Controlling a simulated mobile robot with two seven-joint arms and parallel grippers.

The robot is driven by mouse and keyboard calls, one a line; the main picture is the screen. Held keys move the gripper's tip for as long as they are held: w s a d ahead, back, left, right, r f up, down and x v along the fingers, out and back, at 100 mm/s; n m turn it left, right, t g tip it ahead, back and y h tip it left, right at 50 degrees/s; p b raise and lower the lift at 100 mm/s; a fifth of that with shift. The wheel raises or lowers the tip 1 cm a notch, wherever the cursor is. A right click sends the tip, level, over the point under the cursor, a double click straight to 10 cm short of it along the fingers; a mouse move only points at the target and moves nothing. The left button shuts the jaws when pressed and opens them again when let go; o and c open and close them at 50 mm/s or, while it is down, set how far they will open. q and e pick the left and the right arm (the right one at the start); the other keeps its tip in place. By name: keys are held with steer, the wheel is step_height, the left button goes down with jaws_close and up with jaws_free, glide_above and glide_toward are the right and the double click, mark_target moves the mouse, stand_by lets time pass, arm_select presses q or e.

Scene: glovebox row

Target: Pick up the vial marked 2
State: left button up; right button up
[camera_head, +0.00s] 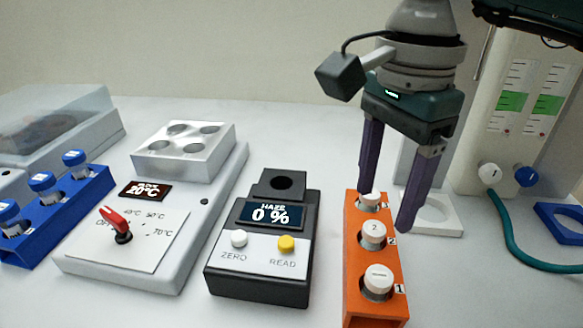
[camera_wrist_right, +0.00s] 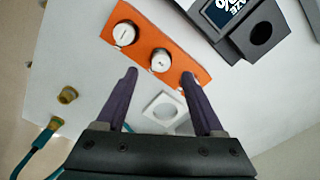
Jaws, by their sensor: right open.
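The vial marked 2 (camera_head: 374,232) has a white cap and stands in the middle hole of an orange rack (camera_head: 358,290). It also shows in the right wrist view (camera_wrist_right: 161,59). The vial marked 1 (camera_head: 378,277) stands in front of it, and a third white-capped vial (camera_head: 370,199) stands behind, partly hidden by my gripper. My right gripper (camera_head: 387,210) points down over the rear part of the rack, its purple fingers apart and nothing between them. In the right wrist view, its fingertips (camera_wrist_right: 160,75) appear just short of the vial marked 2. My left gripper is out of view.
A black haze meter (camera_head: 260,285) stands close left of the rack. A white holder with a round hole (camera_head: 445,222) is behind right. Further left are a heater block (camera_head: 190,150) and a blue vial rack (camera_head: 80,205). A teal hose (camera_head: 515,250) lies at right.

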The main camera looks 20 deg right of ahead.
mark_target(375, 228)
step_height(375, 228, down, 5)
steer(key=shift+a+r, duration=0.1)
steer(key=shift+r, duration=0.05)
steer(key=shift+c, duration=0.3)
jaws_close()
stand_by(0.3)
